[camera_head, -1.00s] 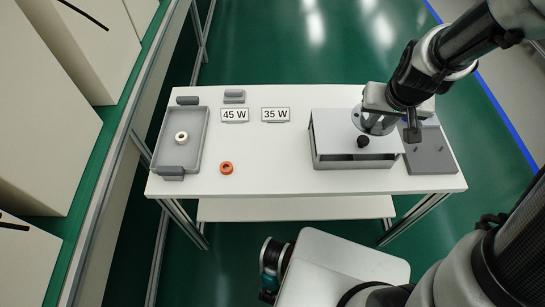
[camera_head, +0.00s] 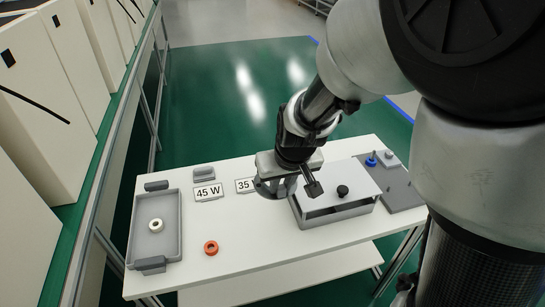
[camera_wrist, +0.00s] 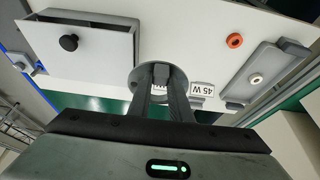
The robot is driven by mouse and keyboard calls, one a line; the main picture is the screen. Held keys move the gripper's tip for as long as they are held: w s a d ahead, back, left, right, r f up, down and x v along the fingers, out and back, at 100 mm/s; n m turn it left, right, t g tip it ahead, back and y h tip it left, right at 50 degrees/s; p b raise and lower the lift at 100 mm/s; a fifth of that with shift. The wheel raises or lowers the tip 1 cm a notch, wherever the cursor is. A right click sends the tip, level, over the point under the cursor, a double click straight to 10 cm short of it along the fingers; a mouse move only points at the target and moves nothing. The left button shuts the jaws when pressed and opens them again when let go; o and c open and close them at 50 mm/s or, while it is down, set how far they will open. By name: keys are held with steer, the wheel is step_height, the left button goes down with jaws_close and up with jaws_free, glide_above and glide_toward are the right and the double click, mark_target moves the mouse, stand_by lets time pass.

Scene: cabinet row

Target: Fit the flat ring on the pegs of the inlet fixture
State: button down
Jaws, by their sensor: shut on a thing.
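A grey flat ring (camera_wrist: 135,82) is held at the tips of my gripper (camera_wrist: 160,82) in the wrist view. In the head view my gripper (camera_head: 274,188) and the ring are above the table, left of the metal box and partly in front of the 35 W label. The likely inlet fixture is the grey plate (camera_head: 402,196) at the table's right end. It carries a blue upright part (camera_head: 371,160) and a small grey part (camera_head: 388,155). Part of the plate is hidden behind my arm. The ring is well apart from it.
A metal box (camera_head: 338,208) with a black knob (camera_head: 342,190) stands between my gripper and the plate. An orange ring (camera_head: 211,248) lies on the table. A grey tray (camera_head: 140,238) at left holds a white ring (camera_head: 156,225). The 45 W label (camera_head: 208,193) stands behind.

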step_height(320, 180, down, 18)
steer(key=b, duration=1.1)
steer(key=shift+r, duration=0.2)
steer(key=shift+f, duration=0.1)
steer(key=shift+f, duration=0.15)
steer(key=c, duration=1.6)
jaws_free()
